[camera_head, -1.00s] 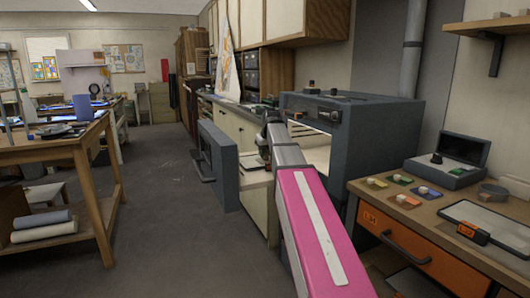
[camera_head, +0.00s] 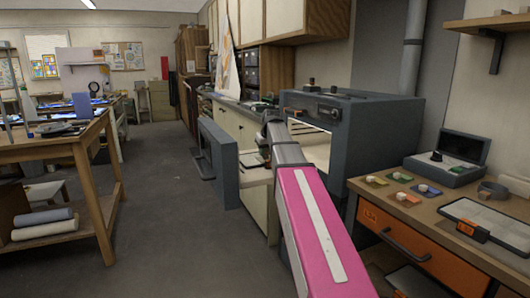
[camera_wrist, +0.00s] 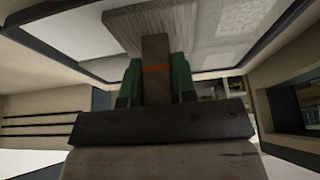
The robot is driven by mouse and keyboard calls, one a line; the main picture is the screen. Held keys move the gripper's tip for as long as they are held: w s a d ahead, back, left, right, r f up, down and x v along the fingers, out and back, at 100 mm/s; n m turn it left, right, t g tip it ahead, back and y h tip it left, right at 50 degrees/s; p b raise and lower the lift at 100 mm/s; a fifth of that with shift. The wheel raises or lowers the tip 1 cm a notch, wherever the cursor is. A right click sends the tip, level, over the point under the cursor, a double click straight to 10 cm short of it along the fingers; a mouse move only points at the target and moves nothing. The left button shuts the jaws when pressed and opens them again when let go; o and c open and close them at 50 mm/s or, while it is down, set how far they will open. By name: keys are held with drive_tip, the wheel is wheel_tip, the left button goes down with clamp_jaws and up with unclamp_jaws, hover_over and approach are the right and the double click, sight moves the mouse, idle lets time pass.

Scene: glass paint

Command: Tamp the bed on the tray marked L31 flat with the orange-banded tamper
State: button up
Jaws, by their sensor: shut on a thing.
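In the wrist view my gripper (camera_wrist: 156,78) has its green fingers shut on the handle of the tamper (camera_wrist: 155,50). The handle carries an orange band, and a pale, ridged block sits at its far end. A pale bed (camera_wrist: 228,35) with a rough, light grey surface lies beyond the block, inside a dark-edged tray (camera_wrist: 205,76). The block overlaps the bed in this view; I cannot tell whether they touch. No L31 mark is readable on this tray.
A grey kiln-like box (camera_head: 375,125) has an open front, with its door (camera_head: 222,165) swung left. A bench (camera_head: 440,210) on the right holds a dark-rimmed tray (camera_head: 508,238) with an orange tag, colour samples and an open case (camera_head: 450,155). Floor (camera_head: 175,220) at left is clear.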

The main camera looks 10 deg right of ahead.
drive_tip(key=shift+r, duration=1.1)
drive_tip(key=shift+s+a, duration=0.2)
drive_tip(key=shift+a, duration=0.8)
drive_tip(key=shift+s+a, duration=0.25)
drive_tip(key=shift+a, duration=0.8)
drive_tip(key=shift+s+a, duration=0.2)
drive_tip(key=shift+a, duration=0.8)
drive_tip(key=shift+f, duration=0.1)
drive_tip(key=shift+f, duration=0.75)
drive_tip(key=shift+f, duration=0.25)
